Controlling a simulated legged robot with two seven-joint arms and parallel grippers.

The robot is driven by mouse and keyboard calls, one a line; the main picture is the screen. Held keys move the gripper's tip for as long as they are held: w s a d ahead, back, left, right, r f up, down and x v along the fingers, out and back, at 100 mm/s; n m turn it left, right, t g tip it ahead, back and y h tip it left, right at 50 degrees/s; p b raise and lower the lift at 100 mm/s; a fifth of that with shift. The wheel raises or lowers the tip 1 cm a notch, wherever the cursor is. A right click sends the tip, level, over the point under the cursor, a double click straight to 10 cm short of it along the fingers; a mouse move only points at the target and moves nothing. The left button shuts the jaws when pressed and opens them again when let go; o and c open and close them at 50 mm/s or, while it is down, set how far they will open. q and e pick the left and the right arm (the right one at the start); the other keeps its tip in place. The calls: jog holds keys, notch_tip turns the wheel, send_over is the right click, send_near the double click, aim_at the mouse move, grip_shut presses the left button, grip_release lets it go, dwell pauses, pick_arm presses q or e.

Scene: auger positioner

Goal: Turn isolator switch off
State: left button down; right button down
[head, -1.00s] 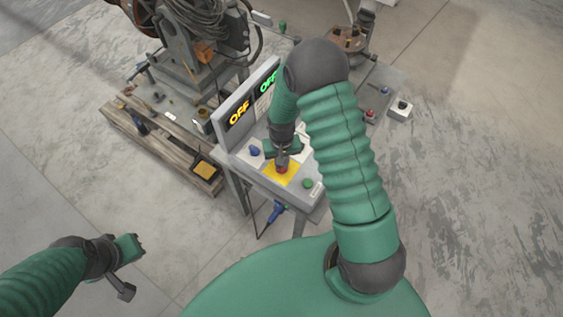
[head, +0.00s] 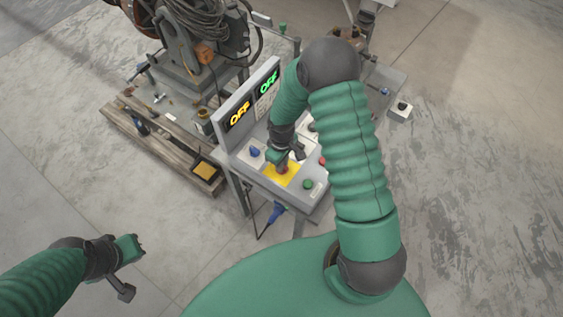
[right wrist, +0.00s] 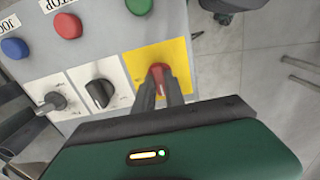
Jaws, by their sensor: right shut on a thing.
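The isolator switch is a red knob (right wrist: 159,71) on a yellow plate (right wrist: 178,52) of the grey control panel. In the right wrist view the fingers of my right gripper (right wrist: 158,90) are on either side of the knob and closed on it. In the head view my right gripper (head: 284,167) reaches down onto the yellow plate (head: 276,180) and mostly hides the knob. The knob's exact angle is hard to tell. My left gripper (head: 132,268) is empty and open over the floor at the lower left.
The upright display (head: 240,112) reads OFF in yellow and in green. A wooden pallet (head: 160,150) with machinery stands left of the panel. Open floor lies right.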

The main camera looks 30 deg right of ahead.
jog(key=shift+w+r+n, duration=0.1)
jog(key=shift+w+n, duration=0.1)
jog(key=shift+n, duration=0.1)
jog(key=c, duration=1.4)
grip_release()
jog(key=shift+s, duration=0.1)
notch_tip(320, 180, up, 17)
jog(key=b, duration=0.1)
jog(key=shift+f+b, duration=0.2)
jog(key=shift+b, duration=0.15)
jog(key=shift+d, duration=0.1)
jog(key=s+a+f+m+t+b, duration=0.2)
jog(key=s+a+f+m+b, duration=0.2)
jog(key=s+a, duration=0.3)
jog(key=shift+s+a+f+m+t+b, duration=0.35)
jog(key=shift+s+f+b, duration=0.3)
jog(key=shift+s, duration=0.55)
